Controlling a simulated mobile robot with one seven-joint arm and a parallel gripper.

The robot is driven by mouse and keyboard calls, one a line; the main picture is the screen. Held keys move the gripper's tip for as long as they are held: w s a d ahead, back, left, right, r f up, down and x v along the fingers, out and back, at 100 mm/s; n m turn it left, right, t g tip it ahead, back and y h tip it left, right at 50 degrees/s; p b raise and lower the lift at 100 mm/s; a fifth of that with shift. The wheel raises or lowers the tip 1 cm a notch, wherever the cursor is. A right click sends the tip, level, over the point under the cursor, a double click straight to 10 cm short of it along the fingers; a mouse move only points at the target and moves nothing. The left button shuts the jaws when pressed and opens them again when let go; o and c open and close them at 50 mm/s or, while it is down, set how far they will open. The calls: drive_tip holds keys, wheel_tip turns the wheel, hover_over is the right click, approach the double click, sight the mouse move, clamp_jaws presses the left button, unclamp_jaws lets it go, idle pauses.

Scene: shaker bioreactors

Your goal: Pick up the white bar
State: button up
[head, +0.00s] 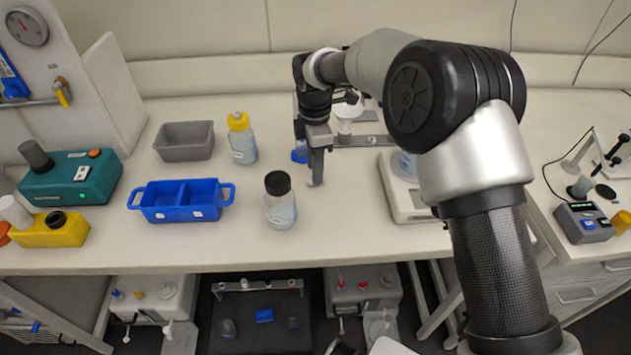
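My gripper (316,182) points straight down with its fingertips at or just above the white bench top, right of the black-capped bottle. I see its fingers edge-on, so whether they are open or shut does not show. A tiny pale spot shows at the fingertips. It may be the white bar, but it is too small to tell, and I cannot tell whether the fingers touch it. No other white bar is clear on the bench.
A black-capped bottle (280,205) stands close left of my gripper. A yellow-capped bottle (242,145), grey tub (184,141) and blue two-compartment tray (181,215) are farther left. A white balance-like device (404,205) stands right. The bench front (330,245) is clear.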

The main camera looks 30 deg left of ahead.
wheel_tip(320, 180, down, 3)
drive_tip(key=shift+w+f, duration=0.1)
drive_tip(key=shift+w, duration=0.05)
clamp_jaws()
wheel_tip(320, 180, up, 10)
idle(0.6)
